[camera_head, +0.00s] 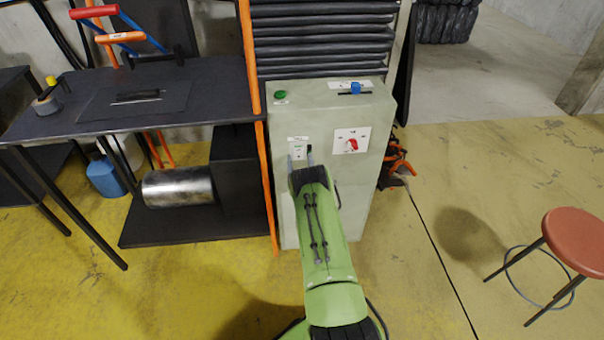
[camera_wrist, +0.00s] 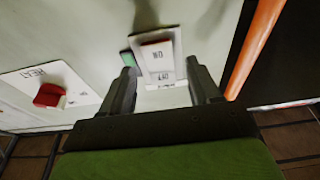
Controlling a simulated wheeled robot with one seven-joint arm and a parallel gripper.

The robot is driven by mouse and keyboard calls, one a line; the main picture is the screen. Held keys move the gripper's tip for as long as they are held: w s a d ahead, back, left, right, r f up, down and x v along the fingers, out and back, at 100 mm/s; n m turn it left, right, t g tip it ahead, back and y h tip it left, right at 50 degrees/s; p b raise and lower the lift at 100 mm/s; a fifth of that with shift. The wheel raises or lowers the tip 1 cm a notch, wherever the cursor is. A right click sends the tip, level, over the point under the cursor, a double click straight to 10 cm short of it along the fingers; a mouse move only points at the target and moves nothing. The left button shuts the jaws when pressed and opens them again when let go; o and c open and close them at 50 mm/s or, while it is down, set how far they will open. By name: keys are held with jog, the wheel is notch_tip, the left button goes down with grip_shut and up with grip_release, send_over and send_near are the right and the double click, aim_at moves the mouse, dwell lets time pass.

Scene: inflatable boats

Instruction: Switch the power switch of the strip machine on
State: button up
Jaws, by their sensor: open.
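The strip machine (camera_head: 327,210) is a pale grey-green box in the middle of the head view. Its power switch (camera_wrist: 158,60) sits on a light plate with ON and OFF lettering, upside down in the wrist view, and a red part at the ON end. I cannot tell which way the switch is set. The switch plate also shows small in the head view (camera_head: 298,144). My gripper (camera_wrist: 160,68) is open and empty at the machine's front, its fingers on either side of the switch. In the head view my gripper (camera_head: 300,154) overlaps the plate's lower part. Contact cannot be told.
A heat dial with a red knob (camera_wrist: 50,95) is beside the switch. A green button (camera_head: 280,94) and a blue slider (camera_head: 355,88) are on the machine's top. An orange pole (camera_head: 262,150) runs along its left edge. A dark workbench (camera_head: 200,105) stands left; a red stool (camera_head: 575,240) stands right.

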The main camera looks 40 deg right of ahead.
jog(key=p+v, duration=1.4)
jog(key=shift+s+a+p, duration=0.2)
jog(key=shift+s+p, duration=0.1)
jog(key=shift+s, duration=0.05)
jog(key=shift+f, duration=0.1)
